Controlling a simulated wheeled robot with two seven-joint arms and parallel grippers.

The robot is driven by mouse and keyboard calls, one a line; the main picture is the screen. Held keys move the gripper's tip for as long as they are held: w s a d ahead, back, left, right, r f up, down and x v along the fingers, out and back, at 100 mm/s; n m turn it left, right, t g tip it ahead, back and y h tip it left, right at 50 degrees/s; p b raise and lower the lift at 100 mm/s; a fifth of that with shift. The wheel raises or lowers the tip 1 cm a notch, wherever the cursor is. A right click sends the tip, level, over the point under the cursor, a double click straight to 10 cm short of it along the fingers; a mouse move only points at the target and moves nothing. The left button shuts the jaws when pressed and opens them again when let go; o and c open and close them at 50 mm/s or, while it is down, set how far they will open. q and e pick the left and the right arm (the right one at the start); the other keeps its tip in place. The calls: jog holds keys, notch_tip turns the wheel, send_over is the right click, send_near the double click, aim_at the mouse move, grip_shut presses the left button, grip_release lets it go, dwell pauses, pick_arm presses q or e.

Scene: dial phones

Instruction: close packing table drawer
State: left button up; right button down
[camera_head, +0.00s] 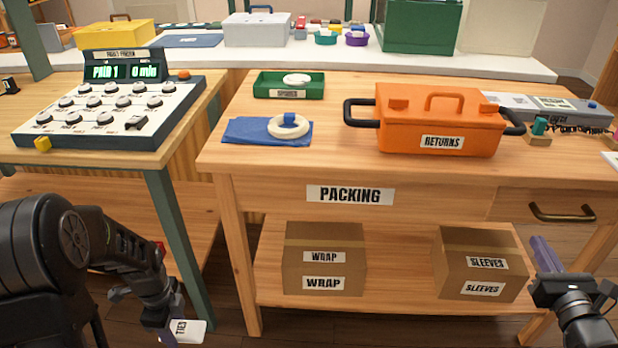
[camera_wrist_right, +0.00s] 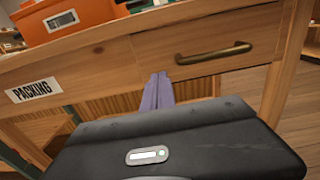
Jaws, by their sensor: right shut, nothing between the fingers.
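The packing table (camera_head: 255,185) has a wooden drawer (camera_head: 518,207) at its front right, with a dark brass handle (camera_head: 562,212). The drawer front looks flush or nearly flush with the table front; a small gap cannot be told. It also shows in the right wrist view (camera_wrist_right: 150,50), with its handle (camera_wrist_right: 213,53). My right gripper (camera_head: 541,246) is shut and empty, its purple fingers (camera_wrist_right: 157,90) just below and left of the handle, apart from it. My left gripper (camera_head: 172,318) hangs low at the left by a white card marked TIED (camera_head: 188,331); its grip is unclear.
An orange RETURNS box (camera_head: 440,120), a green tray (camera_head: 262,84) and a blue cloth (camera_head: 245,131) stand on the packing table. WRAP (camera_head: 325,235) and SLEEVES (camera_head: 480,235) cartons sit on its lower shelf. A button panel (camera_head: 105,105) stands on the left table.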

pick_arm(q)
jog(key=shift+r, duration=0.25)
pick_arm(e)
jog(key=s, duration=0.3)
jog(key=shift+f, duration=0.1)
jog(key=shift+w, duration=0.1)
